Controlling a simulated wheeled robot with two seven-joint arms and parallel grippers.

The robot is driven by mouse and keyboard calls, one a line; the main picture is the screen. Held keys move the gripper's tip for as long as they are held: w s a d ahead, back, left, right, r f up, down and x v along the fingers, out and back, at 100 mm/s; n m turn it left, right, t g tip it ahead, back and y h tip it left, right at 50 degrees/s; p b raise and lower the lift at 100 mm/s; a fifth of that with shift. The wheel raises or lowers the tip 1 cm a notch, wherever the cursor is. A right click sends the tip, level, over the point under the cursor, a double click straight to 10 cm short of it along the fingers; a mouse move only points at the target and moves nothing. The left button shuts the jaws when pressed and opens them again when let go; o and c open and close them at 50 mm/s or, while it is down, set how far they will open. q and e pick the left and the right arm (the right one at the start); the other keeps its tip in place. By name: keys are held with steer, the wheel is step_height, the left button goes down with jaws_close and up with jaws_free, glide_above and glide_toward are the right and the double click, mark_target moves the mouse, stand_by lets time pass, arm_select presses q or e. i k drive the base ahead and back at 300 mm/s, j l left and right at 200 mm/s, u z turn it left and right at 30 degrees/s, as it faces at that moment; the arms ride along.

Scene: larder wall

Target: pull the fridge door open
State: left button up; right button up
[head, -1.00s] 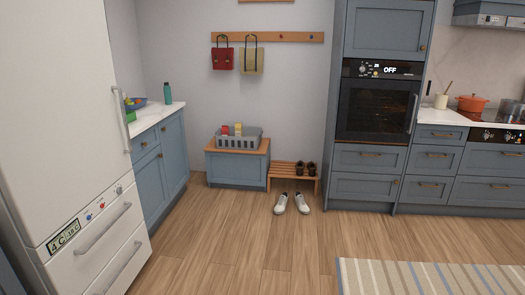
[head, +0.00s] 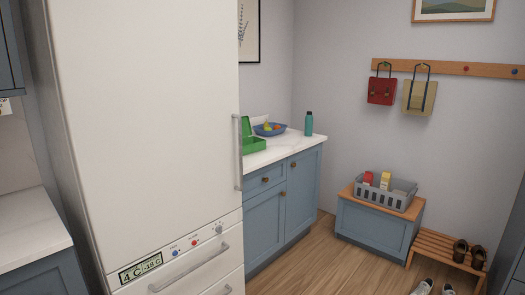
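The white fridge (head: 150,120) stands at the left of the head view. Its tall upper door is shut. A vertical grey bar handle (head: 237,152) runs along the door's right edge. Below the door is a strip with a display reading 4 C and -18 C (head: 140,268), a few coloured knobs, and drawers with bar handles (head: 190,268). Neither of my grippers is in view.
Right of the fridge is a blue cabinet (head: 284,200) with a green box (head: 254,145), a blue fruit bowl (head: 269,129) and a teal bottle (head: 309,123). A blue chest (head: 372,228) bears a grey basket (head: 382,196). A shoe bench (head: 440,248) and shoes stand at right. Wood floor shows between.

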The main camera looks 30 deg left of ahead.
mark_target(149, 90)
steer(key=i+l+u, duration=0.25)
steer(key=i, duration=0.2)
steer(key=i+l+u, duration=0.15)
steer(key=i+u, duration=0.15)
steer(key=i, duration=0.2)
